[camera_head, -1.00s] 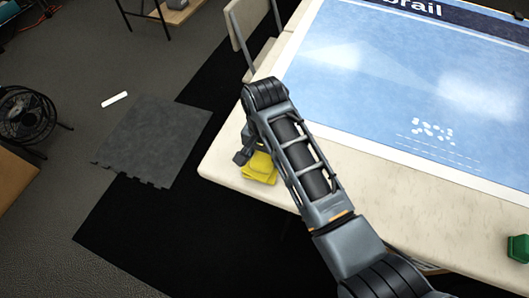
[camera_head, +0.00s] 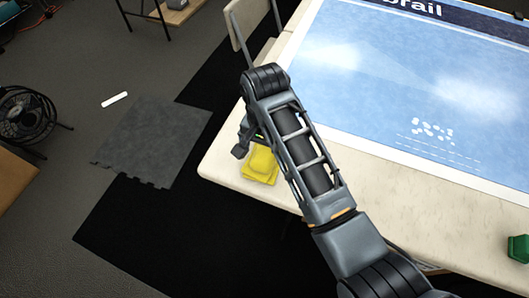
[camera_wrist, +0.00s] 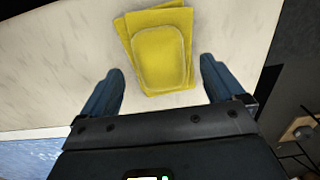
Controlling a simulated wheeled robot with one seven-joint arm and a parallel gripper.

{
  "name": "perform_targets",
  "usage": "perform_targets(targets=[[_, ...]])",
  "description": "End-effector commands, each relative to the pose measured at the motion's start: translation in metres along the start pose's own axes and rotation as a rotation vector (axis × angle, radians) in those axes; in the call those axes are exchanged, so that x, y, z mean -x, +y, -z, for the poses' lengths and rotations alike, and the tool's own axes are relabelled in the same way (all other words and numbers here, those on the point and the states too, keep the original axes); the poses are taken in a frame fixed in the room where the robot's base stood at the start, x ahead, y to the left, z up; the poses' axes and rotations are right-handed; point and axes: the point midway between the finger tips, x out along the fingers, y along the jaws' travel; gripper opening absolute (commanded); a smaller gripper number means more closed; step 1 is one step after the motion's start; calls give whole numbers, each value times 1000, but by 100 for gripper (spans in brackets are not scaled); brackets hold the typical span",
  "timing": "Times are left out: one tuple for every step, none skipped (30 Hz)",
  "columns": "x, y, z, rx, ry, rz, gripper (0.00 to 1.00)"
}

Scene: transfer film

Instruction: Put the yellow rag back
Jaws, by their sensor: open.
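The yellow rag (camera_head: 261,166) lies folded on the near left corner of the cream table. It also shows in the wrist view (camera_wrist: 160,55), flat on the table top, with a smaller folded layer on top. My gripper (camera_wrist: 160,88) is open and empty. Its two fingers stand apart on either side of the rag's edge, and the rag lies mostly beyond the fingertips. In the head view my gripper (camera_head: 243,148) is partly hidden by my arm, just behind the rag. I cannot tell its exact height above the table.
The cream table (camera_head: 228,168) carries a large blue printed sheet (camera_head: 360,80). A green object (camera_head: 517,248) sits at the table's right front. A chair (camera_head: 240,25) stands behind the table's left edge. A fan (camera_head: 28,115) and a grey mat (camera_head: 150,140) are on the floor.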

Motion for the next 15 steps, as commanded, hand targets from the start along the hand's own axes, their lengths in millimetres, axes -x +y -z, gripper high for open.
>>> perform_targets(targets=[[12, -1, 1, 0, 3, 3, 95], [18, -1, 1, 0, 4, 5, 95], [27, -1, 1, 0, 3, 4, 95], [33, -1, 1, 0, 3, 4, 95], [39, -1, 1, 0, 3, 4, 95], [47, -1, 0, 0, 3, 3, 95], [53, -1, 1, 1, 4, 4, 95], [58, -1, 1, 1, 3, 3, 95], [65, -1, 1, 1, 3, 4, 95], [69, -1, 0, 1, 2, 2, 95], [77, -1, 0, 1, 1, 1, 95], [82, 0, 0, 0, 1, 1, 95], [84, 0, 0, 0, 0, 1, 95], [86, 0, 0, 0, 0, 1, 95], [88, 0, 0, 0, 0, 1, 95]])
